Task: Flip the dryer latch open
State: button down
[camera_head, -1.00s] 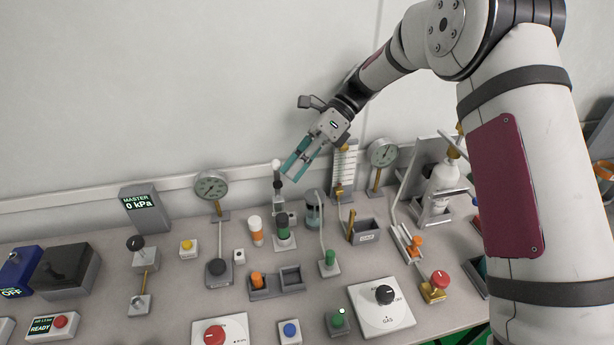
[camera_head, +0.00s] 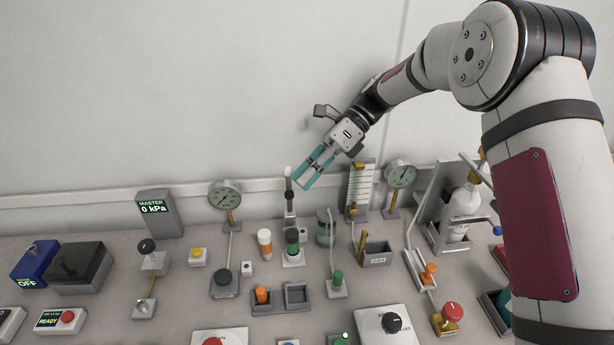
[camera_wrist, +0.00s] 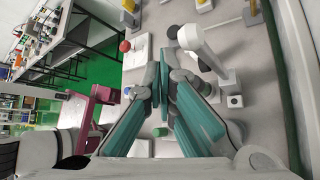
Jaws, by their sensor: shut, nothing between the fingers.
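No part carries a readable dryer label, so I cannot tell for sure which is the latch. A slim upright post with a white tip (camera_head: 288,190) stands on a grey base at the back middle of the bench. A glassy cylinder (camera_head: 326,230) stands to its right. My gripper (camera_head: 303,184), with teal fingers, is shut and empty. In the head view its tips are just right of the post's upper part; contact cannot be made out. In the wrist view the fingers (camera_wrist: 160,75) meet, and a white-ended lever (camera_wrist: 188,36) lies just beyond them, slightly right.
A dial gauge (camera_head: 225,193) stands left of the post and another gauge (camera_head: 400,174) right. A grey tray (camera_head: 297,296) lies nearer. The wall is behind; air above the bench is clear.

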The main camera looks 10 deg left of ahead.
notch_tip(320, 180, up, 10)
jog(key=shift+f, duration=0.15)
dwell(0.5)
jog(key=s+d+r+n+t+h+p, duration=0.35)
jog(key=s+d+r+n+t, duration=0.4)
jog(key=s+d, duration=0.75)
jog(key=s+d+n+t+h+p, duration=0.2)
jog(key=s+d+n+t+h, duration=0.2)
jog(key=s+d+n, duration=0.6)
jog(key=s+d, duration=0.3)
jog(key=s, duration=0.3)
jog(key=shift+s+d+f+p, duration=0.15)
jog(key=shift+d+f+p, duration=0.05)
jog(key=shift+f+p, duration=0.2)
jog(key=shift+h, duration=0.25)
